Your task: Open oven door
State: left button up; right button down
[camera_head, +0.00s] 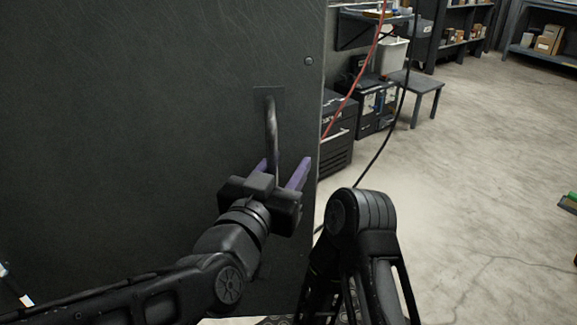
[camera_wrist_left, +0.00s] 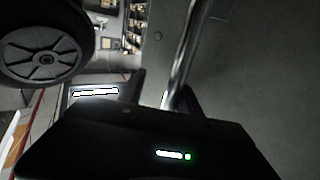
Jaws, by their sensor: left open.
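The dark grey oven door (camera_head: 130,110) fills the left of the head view. Its vertical bar handle (camera_head: 271,125) stands near the door's right edge, with its upper mount plate showing. My left gripper (camera_head: 282,172) is open at the handle, with one purple finger on each side of the bar. The lower handle is hidden behind the gripper. In the left wrist view the handle (camera_wrist_left: 185,55) runs down between the dark fingers of the left gripper (camera_wrist_left: 165,90). I cannot tell whether a finger touches it. My right gripper is not in view.
Right of the door are dark cabinets (camera_head: 340,135), a small grey stool (camera_head: 415,83) and a shelf with boxes (camera_head: 545,40). A red hose (camera_head: 357,75) and a black cable (camera_head: 392,130) hang beside the door edge. The concrete floor (camera_head: 480,180) at right is mostly clear.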

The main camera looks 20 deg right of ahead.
pick_arm(q)
jog(key=shift+w+a+f, duration=0.1)
jog(key=shift+f, duration=0.05)
dwell(0.3)
jog(key=shift+s+a, duration=0.15)
jog(key=shift+s, duration=0.1)
jog(key=p+v, duration=0.1)
jog(key=v, duration=0.6)
jog(key=shift+a+p, duration=0.2)
jog(key=shift+p, duration=0.2)
jog(key=shift+a, duration=0.1)
